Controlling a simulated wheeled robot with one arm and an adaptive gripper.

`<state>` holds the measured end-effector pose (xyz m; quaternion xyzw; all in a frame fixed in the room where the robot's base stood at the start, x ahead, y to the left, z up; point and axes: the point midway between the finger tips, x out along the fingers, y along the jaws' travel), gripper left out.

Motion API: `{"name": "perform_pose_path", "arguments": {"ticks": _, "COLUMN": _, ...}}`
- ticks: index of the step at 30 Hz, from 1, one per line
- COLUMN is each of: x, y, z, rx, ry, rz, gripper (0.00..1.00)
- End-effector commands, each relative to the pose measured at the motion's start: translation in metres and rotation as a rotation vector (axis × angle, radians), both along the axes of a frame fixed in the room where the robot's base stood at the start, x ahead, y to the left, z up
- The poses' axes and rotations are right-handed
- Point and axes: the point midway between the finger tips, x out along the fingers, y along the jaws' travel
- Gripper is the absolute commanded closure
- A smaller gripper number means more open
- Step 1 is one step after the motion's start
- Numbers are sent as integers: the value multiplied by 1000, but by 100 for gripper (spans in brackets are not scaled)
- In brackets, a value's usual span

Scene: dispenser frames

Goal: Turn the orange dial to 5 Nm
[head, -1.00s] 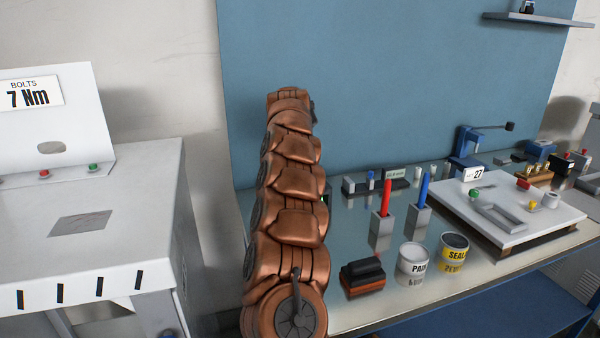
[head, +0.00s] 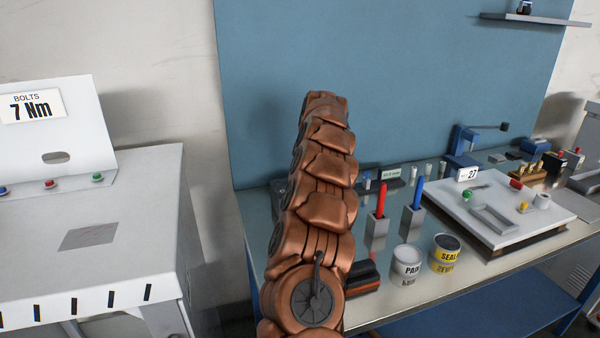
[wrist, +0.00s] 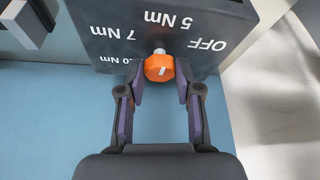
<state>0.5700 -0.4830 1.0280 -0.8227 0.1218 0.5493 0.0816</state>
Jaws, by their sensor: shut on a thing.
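The orange dial (wrist: 159,68) shows in the wrist view on a dark panel (wrist: 212,15), with a pale mark on its face. The panel's upside-down labels read OFF, 5 Nm, 7 Nm and a partly cut-off 10 Nm. I cannot tell for sure which label the mark points to. My gripper (wrist: 160,72) has one finger on each side of the dial and is shut on it. In the head view my arm hides the dial and the gripper.
In the head view a sign (head: 32,106) reading BOLTS 7 Nm stands on a white cabinet at left. On the bench at right are a paint can (head: 407,262), a sealant can (head: 446,254), red and blue markers in holders, and a white board (head: 540,222).

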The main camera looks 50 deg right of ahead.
Motion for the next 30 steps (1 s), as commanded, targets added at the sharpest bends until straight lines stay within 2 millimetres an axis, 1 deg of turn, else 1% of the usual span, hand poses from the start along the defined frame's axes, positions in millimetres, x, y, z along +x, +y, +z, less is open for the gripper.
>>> {"name": "perform_pose_path", "arguments": {"ticks": 6, "x": 0, "y": 0, "z": 0, "rx": 1, "ry": 1, "rz": 46, "gripper": 100}}
{"name": "perform_pose_path", "arguments": {"ticks": 19, "x": 0, "y": 0, "z": -1, "rx": 1, "ry": 2, "rz": 54, "gripper": 100}}
{"name": "perform_pose_path", "arguments": {"ticks": 20, "x": 0, "y": 0, "z": -1, "rx": 1, "ry": 2, "rz": 54, "gripper": 65}}
{"name": "perform_pose_path", "arguments": {"ticks": 27, "x": 0, "y": 0, "z": 0, "rx": 1, "ry": 1, "rz": 53, "gripper": 41}}
{"name": "perform_pose_path", "arguments": {"ticks": 30, "x": 0, "y": 0, "z": 0, "rx": 0, "ry": 1, "rz": 53, "gripper": 41}}
